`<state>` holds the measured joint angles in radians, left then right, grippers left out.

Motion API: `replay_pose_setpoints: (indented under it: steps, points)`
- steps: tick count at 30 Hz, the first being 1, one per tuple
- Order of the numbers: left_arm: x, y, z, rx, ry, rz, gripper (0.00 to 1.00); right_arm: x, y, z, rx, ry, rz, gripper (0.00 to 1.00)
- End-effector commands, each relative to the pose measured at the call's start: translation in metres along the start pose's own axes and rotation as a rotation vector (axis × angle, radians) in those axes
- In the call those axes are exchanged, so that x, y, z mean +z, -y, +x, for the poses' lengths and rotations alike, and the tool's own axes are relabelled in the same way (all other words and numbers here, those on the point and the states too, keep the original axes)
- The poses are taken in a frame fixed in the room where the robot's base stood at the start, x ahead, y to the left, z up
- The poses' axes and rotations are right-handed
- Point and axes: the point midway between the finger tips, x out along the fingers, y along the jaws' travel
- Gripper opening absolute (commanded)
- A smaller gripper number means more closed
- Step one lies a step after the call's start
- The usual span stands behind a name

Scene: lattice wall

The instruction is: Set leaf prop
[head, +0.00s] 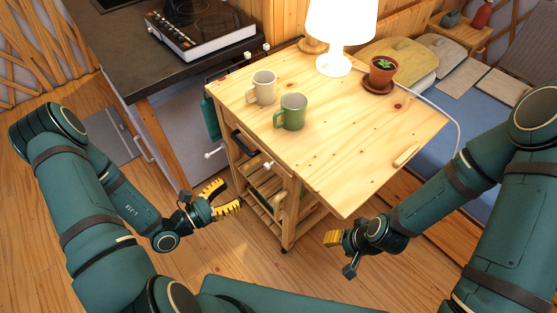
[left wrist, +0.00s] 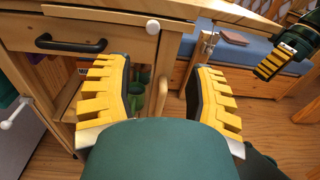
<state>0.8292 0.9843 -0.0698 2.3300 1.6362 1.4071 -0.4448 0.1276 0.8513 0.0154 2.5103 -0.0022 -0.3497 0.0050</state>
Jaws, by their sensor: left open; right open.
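The wooden cart (head: 300,115) stands ahead, its right-hand leaf (head: 385,165) looking level with the top. A white knob (head: 268,166) sits on the cart front under the top edge; it also shows in the left wrist view (left wrist: 153,27). A pale wooden piece with a metal-looking fitting (left wrist: 204,44) is under the top in the left wrist view; I cannot tell if it is the leaf prop. My left gripper (head: 224,198) is open and empty, in front of the cart and apart from it. My right gripper (head: 336,239) is open and empty, below the leaf's near corner.
On the cart stand a cream mug (head: 263,87), a green mug (head: 291,113), a lit lamp (head: 335,62) and a potted plant (head: 382,72). A drawer with a black handle (left wrist: 70,44) is left of the knob. A counter with a hob (head: 198,30) stands left, a blue bed (head: 430,140) right.

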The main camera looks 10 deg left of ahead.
Motion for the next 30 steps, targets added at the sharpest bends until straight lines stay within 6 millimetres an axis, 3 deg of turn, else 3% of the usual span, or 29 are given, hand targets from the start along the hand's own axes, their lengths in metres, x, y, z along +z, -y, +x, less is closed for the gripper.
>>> replay_pose_setpoints:
  steps: [8,24,30]
  points:
    - [0.0,-0.008,0.008,0.039,0.01,0.001,0.55,0.001,0.0,0.001,0.0,0.001,-0.001,0.48]
    - [0.0,-0.01,0.106,0.034,0.01,0.0,0.55,-0.001,-0.004,0.011,0.0,-0.004,-0.001,0.48]
    - [0.0,-0.011,0.128,0.035,0.008,0.0,0.55,-0.001,-0.005,0.013,0.0,-0.005,-0.001,0.48]
